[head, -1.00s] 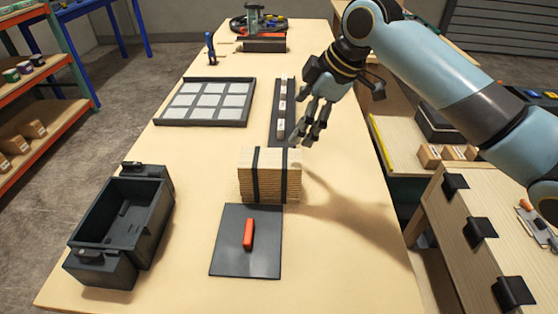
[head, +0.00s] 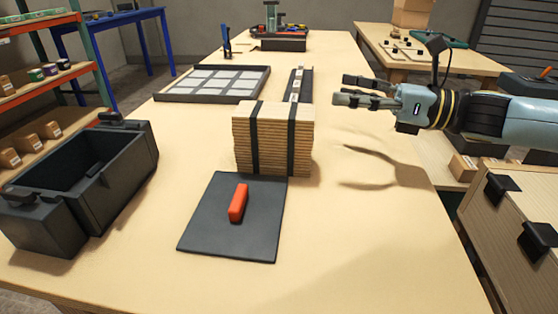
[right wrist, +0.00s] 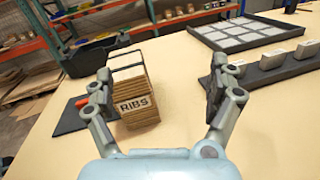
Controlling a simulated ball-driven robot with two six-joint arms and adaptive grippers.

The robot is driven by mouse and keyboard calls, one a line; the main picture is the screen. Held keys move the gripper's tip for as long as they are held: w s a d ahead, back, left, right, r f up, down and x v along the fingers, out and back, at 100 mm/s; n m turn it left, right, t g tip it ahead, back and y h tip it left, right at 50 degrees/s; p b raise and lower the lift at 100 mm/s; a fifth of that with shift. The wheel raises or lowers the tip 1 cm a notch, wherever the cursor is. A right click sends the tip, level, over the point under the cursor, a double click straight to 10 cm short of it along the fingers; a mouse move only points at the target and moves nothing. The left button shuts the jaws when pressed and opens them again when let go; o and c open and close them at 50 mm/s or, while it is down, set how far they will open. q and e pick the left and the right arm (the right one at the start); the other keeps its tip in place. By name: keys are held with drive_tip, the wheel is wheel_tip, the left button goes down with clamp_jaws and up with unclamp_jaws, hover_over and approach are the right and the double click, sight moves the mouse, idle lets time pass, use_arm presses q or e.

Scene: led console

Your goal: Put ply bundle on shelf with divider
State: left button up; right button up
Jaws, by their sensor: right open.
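The ply bundle (head: 272,140) is a stack of thin tan sheets with two black straps, standing on the table behind a dark mat. In the right wrist view, the bundle (right wrist: 136,100) shows a "RIBS" label on the side facing my right gripper. My right gripper (head: 342,90) is open and empty, right of the bundle and apart from it, its fingers pointing left. In the right wrist view, its spread fingers (right wrist: 160,80) frame the bundle, which lies left of centre between them. An orange-framed shelf (head: 45,90) stands at the left; I cannot make out a divider on it. My left gripper is not in view.
A dark mat (head: 205,235) with a red block (head: 238,203) lies in front of the bundle. A black bin (head: 140,160) stands at the left edge. A tray of grey tiles (head: 265,84) and a dark strip with pale blocks (head: 303,74) lie behind. The table's right front is clear.

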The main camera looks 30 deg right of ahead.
sight(286, 110)
drive_tip(key=s+f+n+g, duration=0.1)
drive_tip(key=s+a+n+g+y+b, duration=0.1)
drive_tip(key=s+a+f+n+g+y, duration=0.1)
drive_tip(key=n, duration=0.1)
drive_tip(key=shift+s+a+f, duration=0.15)
drive_tip(key=shift+s+f, duration=0.2)
drive_tip(key=shift+s, duration=0.05)
drive_tip(key=b+x, duration=0.4)
drive_tip(key=shift+w+a, duration=0.2)
drive_tip(key=shift+a, duration=0.1)
drive_tip(key=shift+w+a+r+b, duration=0.1)
drive_tip(key=shift+w+a+b, duration=0.2)
drive_tip(key=shift+a+b, duration=0.05)
drive_tip(key=b+x, duration=0.2)
drive_tip(key=x, duration=0.2)
drive_tip(key=shift+s+r, duration=0.1)
drive_tip(key=shift+r, duration=0.05)
drive_tip(key=shift+w+a, duration=0.3)
drive_tip(key=shift+a, duration=0.1)
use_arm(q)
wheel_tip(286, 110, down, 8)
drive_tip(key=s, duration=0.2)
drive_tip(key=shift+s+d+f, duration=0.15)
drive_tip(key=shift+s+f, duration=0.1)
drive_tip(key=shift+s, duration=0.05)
